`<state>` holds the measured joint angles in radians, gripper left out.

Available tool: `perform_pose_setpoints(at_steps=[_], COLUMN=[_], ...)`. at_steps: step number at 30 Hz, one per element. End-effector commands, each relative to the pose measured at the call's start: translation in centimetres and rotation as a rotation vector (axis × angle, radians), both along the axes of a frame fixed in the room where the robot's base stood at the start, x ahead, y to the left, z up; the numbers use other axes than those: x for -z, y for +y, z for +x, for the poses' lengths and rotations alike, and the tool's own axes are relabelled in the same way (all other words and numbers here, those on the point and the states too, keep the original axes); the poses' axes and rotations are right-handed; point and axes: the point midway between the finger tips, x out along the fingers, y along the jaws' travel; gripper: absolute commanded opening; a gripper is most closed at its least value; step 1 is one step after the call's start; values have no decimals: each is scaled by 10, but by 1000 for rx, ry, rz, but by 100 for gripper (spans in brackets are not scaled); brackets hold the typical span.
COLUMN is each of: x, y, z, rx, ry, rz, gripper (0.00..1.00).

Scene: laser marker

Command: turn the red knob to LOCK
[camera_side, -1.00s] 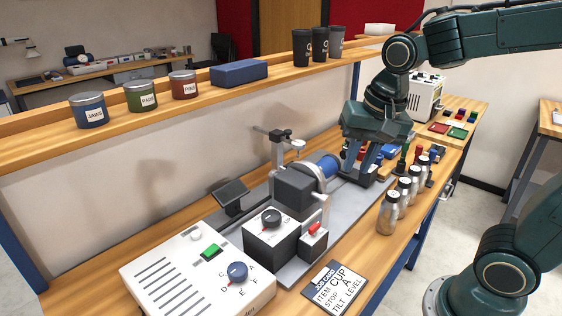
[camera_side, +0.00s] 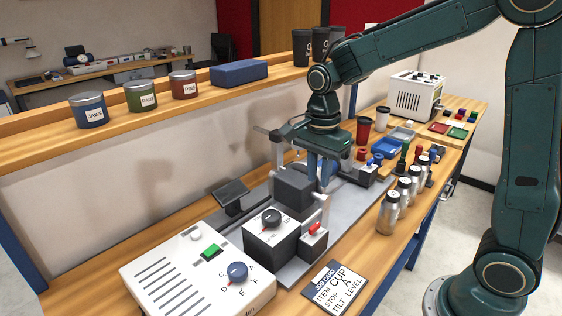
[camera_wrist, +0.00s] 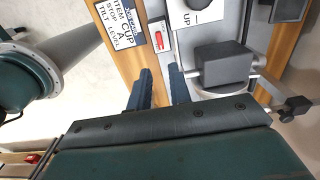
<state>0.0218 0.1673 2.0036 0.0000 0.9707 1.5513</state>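My gripper (camera_side: 319,195) points down above the grey base, behind the red knob in the side view. In the wrist view its two blue-grey fingers (camera_wrist: 160,72) are apart, with nothing between them. They do not touch the knob.
The black-dial box (camera_side: 268,244) stands close left of the knob, and a dark grey block (camera_side: 293,186) stands close to my fingers. A job card (camera_side: 334,287) lies in front. Steel bottles (camera_side: 389,212) line the right edge. A control box (camera_side: 195,272) fills the front left.

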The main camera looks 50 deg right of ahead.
Motion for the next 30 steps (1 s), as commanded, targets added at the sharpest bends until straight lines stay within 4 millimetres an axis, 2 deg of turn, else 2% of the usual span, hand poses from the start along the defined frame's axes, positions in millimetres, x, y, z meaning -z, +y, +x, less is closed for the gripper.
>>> perform_pose_setpoints(at_steps=[5,11,30], x=[7,27,119], y=[0,0,0], z=[0,-1,-1], rx=[-1,-2,-3], ry=[2,4,5], rz=[0,0,0], gripper=[20,20,20])
